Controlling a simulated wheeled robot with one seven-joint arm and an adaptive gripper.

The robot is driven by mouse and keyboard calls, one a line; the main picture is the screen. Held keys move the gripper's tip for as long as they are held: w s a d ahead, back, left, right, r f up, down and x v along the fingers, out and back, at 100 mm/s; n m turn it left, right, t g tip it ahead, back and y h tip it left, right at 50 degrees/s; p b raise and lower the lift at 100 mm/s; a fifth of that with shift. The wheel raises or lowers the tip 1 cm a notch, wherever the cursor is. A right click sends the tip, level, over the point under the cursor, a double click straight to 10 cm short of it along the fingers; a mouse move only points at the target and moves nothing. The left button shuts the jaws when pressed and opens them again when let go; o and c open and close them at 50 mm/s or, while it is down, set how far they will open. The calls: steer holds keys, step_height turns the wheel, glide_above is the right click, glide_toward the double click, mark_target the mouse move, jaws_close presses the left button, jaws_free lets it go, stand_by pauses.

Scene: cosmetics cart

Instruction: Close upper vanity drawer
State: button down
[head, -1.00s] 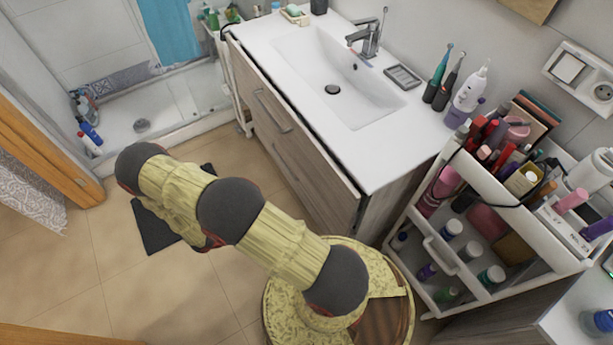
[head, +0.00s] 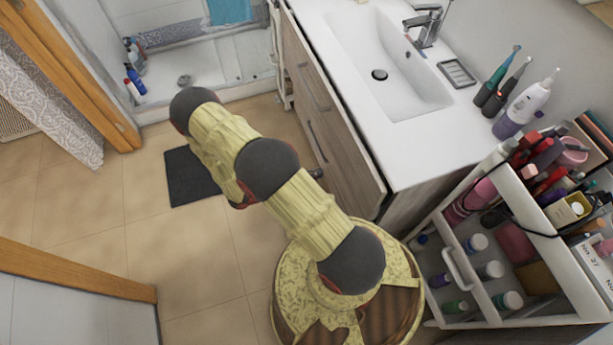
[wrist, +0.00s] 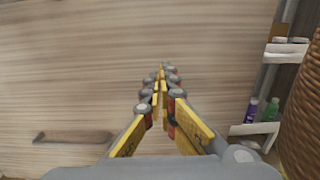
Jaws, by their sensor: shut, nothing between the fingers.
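The vanity stands under the white sink counter in the head view, with wood-grain drawer fronts and two grey bar handles. The upper drawer (head: 296,62) has the upper handle (head: 314,87); a dark gap shows between its front and the counter edge. The lower drawer has its own handle (head: 318,141). In the wrist view my gripper (wrist: 161,72) is shut and empty, its fingers pointing at a wood-grain front (wrist: 75,70). A bar handle (wrist: 72,137) lies lower left of the fingers. I cannot tell which drawer this is, or whether the fingertips touch it.
A white cosmetics cart (head: 463,272) full of bottles stands right of the vanity. The wrist view shows white shelves with bottles (wrist: 270,109) and a brown woven surface (wrist: 303,110) at right. A dark mat (head: 190,178) lies on the tiled floor, which is otherwise open at left.

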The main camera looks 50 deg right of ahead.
steer(key=b+x, duration=0.1)
steer(key=x, duration=0.7)
steer(key=shift+b, duration=0.35)
steer(key=p+x, duration=0.1)
steer(key=x, duration=0.4)
steer(key=p, duration=0.2)
glide_toward(345, 164)
steer(key=a, duration=0.2)
steer(key=shift+w, duration=0.5)
